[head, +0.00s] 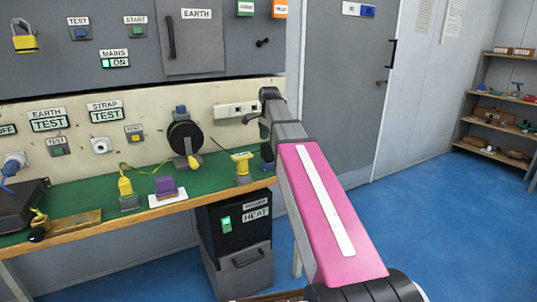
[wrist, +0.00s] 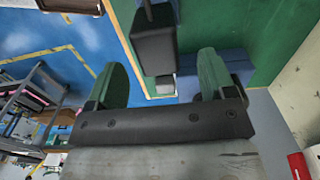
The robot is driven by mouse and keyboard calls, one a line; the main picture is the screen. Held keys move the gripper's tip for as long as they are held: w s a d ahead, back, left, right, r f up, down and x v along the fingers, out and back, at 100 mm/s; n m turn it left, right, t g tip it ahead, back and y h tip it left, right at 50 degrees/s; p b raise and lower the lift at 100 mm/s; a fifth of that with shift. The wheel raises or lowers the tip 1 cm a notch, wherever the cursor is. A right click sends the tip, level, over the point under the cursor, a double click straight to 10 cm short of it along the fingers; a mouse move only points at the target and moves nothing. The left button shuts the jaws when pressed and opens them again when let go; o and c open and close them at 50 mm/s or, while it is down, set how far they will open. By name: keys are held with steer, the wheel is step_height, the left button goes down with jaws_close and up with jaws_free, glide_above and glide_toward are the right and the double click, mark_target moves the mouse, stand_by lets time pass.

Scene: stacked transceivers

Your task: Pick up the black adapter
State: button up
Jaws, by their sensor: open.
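In the wrist view, a black block-shaped body (wrist: 154,48), which looks like the black adapter, shows beyond and between my fingers, with a narrower dark part above it and a small grey end below. My gripper (wrist: 162,82) is open, its two green-faced fingers apart, with nothing visibly clamped. I cannot tell how far the black body is from the fingertips. In the head view my arm reaches over the right end of the green bench (head: 215,184); the fingers are not clear there.
A blue block (wrist: 228,62) is behind the right finger. On the bench stand a yellow connector (head: 242,166), a purple block (head: 166,187) on a white plate, and another yellow connector (head: 125,187). A black reel (head: 184,137) and white sockets (head: 237,110) are on the panel behind.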

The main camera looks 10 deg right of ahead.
mark_target(270, 150)
steer(key=shift+s+d+f, duration=0.1)
steer(key=shift+f, duration=2.65)
steer(key=c, duration=1.2)
